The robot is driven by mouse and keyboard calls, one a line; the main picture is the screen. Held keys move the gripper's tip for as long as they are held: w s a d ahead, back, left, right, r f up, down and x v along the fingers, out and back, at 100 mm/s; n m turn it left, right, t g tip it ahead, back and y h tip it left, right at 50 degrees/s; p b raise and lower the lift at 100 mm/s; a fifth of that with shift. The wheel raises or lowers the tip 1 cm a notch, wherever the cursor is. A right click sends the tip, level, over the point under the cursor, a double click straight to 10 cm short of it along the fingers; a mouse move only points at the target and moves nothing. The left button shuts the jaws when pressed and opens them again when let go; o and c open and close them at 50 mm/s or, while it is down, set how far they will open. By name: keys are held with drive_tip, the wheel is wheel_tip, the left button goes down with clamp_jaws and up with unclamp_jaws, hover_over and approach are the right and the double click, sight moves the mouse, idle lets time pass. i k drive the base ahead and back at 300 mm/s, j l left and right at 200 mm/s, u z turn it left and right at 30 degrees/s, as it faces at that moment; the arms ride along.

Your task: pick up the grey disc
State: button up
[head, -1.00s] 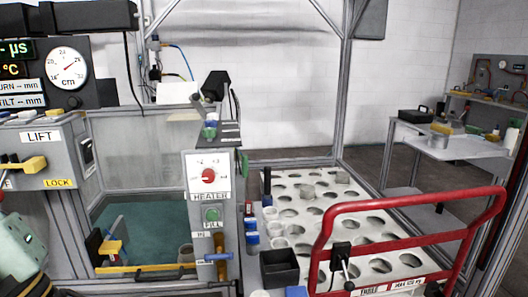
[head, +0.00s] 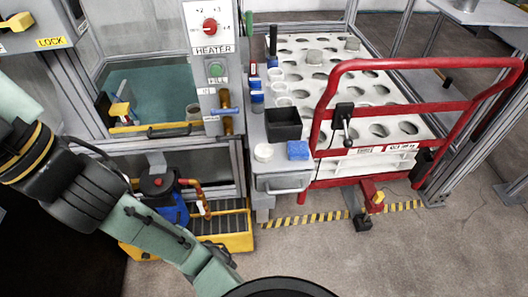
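No thing is clearly the grey disc. Two short grey round pieces sit on the white table with holes: one grey piece (head: 316,57) near the middle of its far part, and another grey piece (head: 352,43) at its far right. They are small, and I cannot tell whether either is the disc. A pale round piece (head: 263,152) lies on the grey side shelf, left of a blue block (head: 298,150). My green and black arm crosses the lower left. My gripper does not show, so its state and any hold are hidden.
The white table (head: 400,124) has rows of dark holes and a red rail (head: 420,63) across its near side. A black bin (head: 283,123) stands on the shelf. A tank with a heater panel (head: 210,45) is left. A yellow tray with a blue pump (head: 172,205) stands below. Floor at right is open.

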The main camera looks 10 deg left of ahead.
sight(264, 153)
drive_tip(key=i+l, duration=0.1)
drive_tip(key=l, duration=0.2)
drive_tip(key=i+l, duration=0.1)
drive_tip(key=l, duration=0.5)
drive_tip(key=i+l+u, duration=0.25)
drive_tip(key=l, duration=0.2)
drive_tip(key=l+u, duration=0.3)
drive_tip(key=l, duration=0.15)
drive_tip(key=u, duration=1.1)
drive_tip(key=i, duration=0.5)
